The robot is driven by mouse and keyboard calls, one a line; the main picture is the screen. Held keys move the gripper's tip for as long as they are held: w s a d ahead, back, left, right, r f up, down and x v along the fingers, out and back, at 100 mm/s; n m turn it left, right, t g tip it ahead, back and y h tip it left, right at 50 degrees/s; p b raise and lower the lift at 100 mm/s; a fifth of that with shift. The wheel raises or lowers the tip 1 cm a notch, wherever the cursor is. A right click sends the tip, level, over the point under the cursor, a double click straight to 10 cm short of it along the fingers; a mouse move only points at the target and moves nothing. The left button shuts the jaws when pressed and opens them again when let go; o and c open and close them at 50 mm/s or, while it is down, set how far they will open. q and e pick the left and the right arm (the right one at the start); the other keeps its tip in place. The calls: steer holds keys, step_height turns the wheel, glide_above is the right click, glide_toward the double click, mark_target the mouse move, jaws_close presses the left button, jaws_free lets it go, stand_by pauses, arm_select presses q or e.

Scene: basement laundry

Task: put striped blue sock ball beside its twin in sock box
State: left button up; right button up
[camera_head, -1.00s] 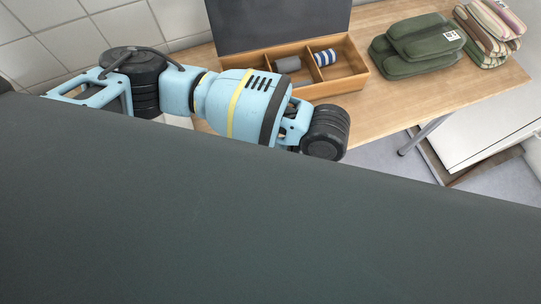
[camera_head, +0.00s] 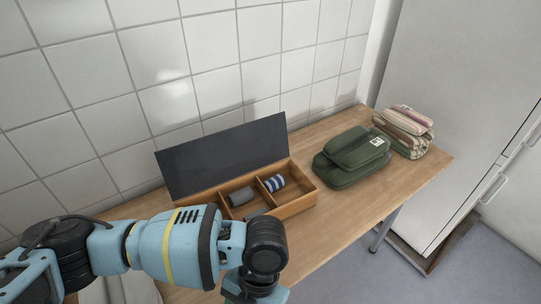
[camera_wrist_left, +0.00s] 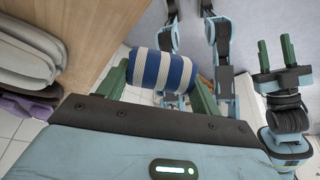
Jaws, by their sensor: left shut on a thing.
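My left gripper (camera_wrist_left: 160,88) is shut on a blue-and-white striped sock ball (camera_wrist_left: 162,70), held between its green fingers. In the head view its fingers are mostly hidden under my wrist at the bottom. The wooden sock box (camera_head: 297,206) stands on the table beyond my left arm, its dark lid (camera_head: 225,158) open. The striped twin (camera_head: 273,184) lies in the right compartment, with bare floor to its right. A grey sock ball (camera_head: 241,197) lies in the middle compartment. My arm partly hides the box's left and front. My right gripper (camera_wrist_left: 274,52) is open and empty in the wrist view.
A tiled wall stands behind. The table's front right is clear. Grey folded cloth (camera_wrist_left: 22,55) shows in the wrist view.

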arm_select(q)
steer(key=w+a+r+m+t+p, duration=0.1)
steer(key=w+a+r+m+t, duration=0.2)
steer(key=m, duration=0.7)
steer(key=w+a+r+m+t+h+p, duration=0.1)
steer(key=w+a+r+m, duration=0.3)
steer(key=a+r+m, duration=0.4)
steer(key=w+a+r+m+t+h+p, duration=0.1)
steer(key=w+a+r+m+t, duration=0.3)
steer(key=r+m, duration=0.6)
steer(key=shift+w+a+m+t+p, duration=0.15)
steer(key=shift+a+m+t+p, duration=0.3)
steer(key=shift+a+m, duration=0.7)
arm_select(e)
steer(key=w+r+t, duration=0.1)
steer(key=w+r, duration=0.2)
steer(key=r, duration=0.2)
steer(key=shift+w+d+r, duration=0.2)
steer(key=shift+w+r, duration=0.05)
steer(key=shift+r, duration=0.05)
arm_select(q)
steer(key=shift+g, duration=0.25)
steer(key=shift+d+f, duration=0.1)
steer(key=shift+d, duration=0.05)
arm_select(e)
steer(key=shift+d, duration=0.15)
